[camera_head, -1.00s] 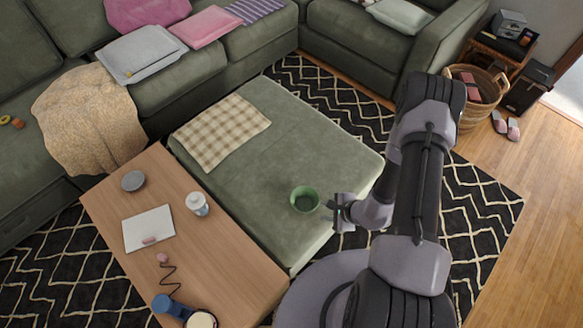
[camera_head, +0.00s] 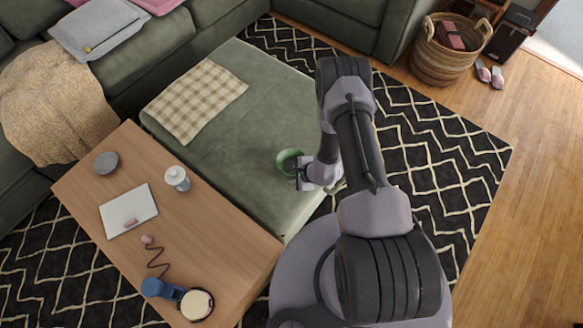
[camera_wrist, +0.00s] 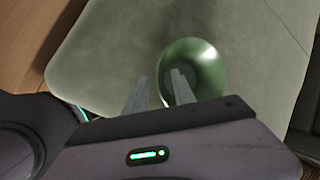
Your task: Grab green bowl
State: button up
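The green bowl (camera_head: 288,160) sits on the green ottoman (camera_head: 225,150), near its front right edge. It also shows in the wrist view (camera_wrist: 205,65), where I look into its open top. My gripper (camera_head: 298,175) is at the bowl's near right side in the head view. In the wrist view my gripper (camera_wrist: 160,82) has its two fingers apart, with the right finger overlapping the bowl's inside and the left finger outside its left rim. The near wall of the bowl lies between the fingers. I cannot tell whether either finger touches it.
A wooden table (camera_head: 220,240) stands along the ottoman's left, with a white jar (camera_head: 176,178), a laptop-like white slab (camera_head: 128,210), a grey dish (camera_head: 106,162) and a blue lamp-like item (camera_head: 165,290). A checkered cloth (camera_head: 197,100) lies on the ottoman's far part.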

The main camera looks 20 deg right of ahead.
jog(key=shift+w, duration=0.1)
grip_shut()
dwell(1.3)
